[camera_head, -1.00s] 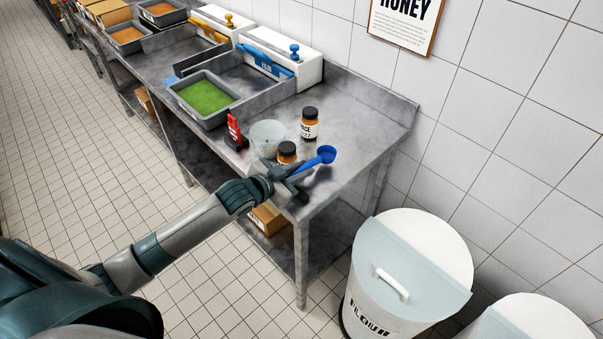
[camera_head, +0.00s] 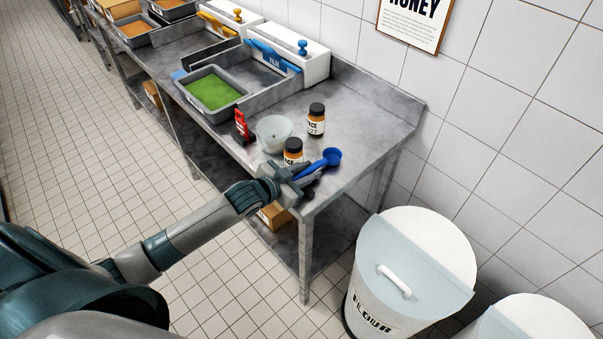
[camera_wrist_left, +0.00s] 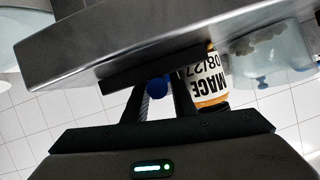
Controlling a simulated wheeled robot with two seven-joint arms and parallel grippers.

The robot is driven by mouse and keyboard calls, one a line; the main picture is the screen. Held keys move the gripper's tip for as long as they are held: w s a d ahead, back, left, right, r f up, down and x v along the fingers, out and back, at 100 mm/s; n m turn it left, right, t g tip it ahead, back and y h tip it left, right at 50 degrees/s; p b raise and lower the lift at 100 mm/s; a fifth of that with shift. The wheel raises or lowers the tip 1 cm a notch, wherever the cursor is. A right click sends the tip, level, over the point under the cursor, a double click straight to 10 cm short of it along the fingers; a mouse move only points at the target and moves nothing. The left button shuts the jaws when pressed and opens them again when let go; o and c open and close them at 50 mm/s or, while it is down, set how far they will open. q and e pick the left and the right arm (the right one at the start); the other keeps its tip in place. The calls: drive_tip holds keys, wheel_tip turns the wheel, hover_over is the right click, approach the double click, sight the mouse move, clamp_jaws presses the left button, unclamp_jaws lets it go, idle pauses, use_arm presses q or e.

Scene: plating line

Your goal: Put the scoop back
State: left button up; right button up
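The blue scoop (camera_head: 332,156) is near the right end of the metal table, its round bowl pointing away from me. My left gripper (camera_head: 308,178) is at the table's front corner, shut on the scoop's handle as far as I can see. The left wrist view shows a bit of blue scoop (camera_wrist_left: 157,88) between my two fingers (camera_wrist_left: 160,98). I cannot tell whether the bowl touches the table. A brown jar with a black lid (camera_head: 293,151) stands just behind the gripper. My right gripper is not in view.
A translucent tub (camera_head: 274,134), a red device (camera_head: 241,127) and another labelled jar (camera_head: 316,120) stand close by. A tray of green stuff (camera_head: 213,92) sits farther left. The tabletop right of the jars is clear. A white lidded bin (camera_head: 412,265) stands beside the table.

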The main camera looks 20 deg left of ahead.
use_arm(q)
drive_tip(key=b+v, duration=0.2)
drive_tip(key=v, duration=0.8)
drive_tip(key=shift+s+b, duration=0.15)
drive_tip(key=shift+b, duration=0.25)
drive_tip(key=shift+v, duration=0.9)
drive_tip(key=shift+r, duration=0.1)
drive_tip(key=s+d+f+n+g+y+b, duration=0.1)
drive_tip(key=s+d+f+n+g+y, duration=0.3)
drive_tip(key=s+f, duration=0.7)
drive_tip(key=s+d+f+g, duration=0.2)
drive_tip(key=s+f+g, duration=0.3)
drive_tip(key=s+f, duration=0.65)
drive_tip(key=s+f+g+b, duration=0.1)
drive_tip(key=s+f, duration=0.3)
drive_tip(key=f, duration=0.9)
drive_tip(key=s+f+g+b, duration=0.15)
drive_tip(key=s+f, duration=0.25)
drive_tip(key=f, duration=1)
drive_tip(key=s+a+f+b, duration=0.2)
drive_tip(key=s+f, duration=1.4)
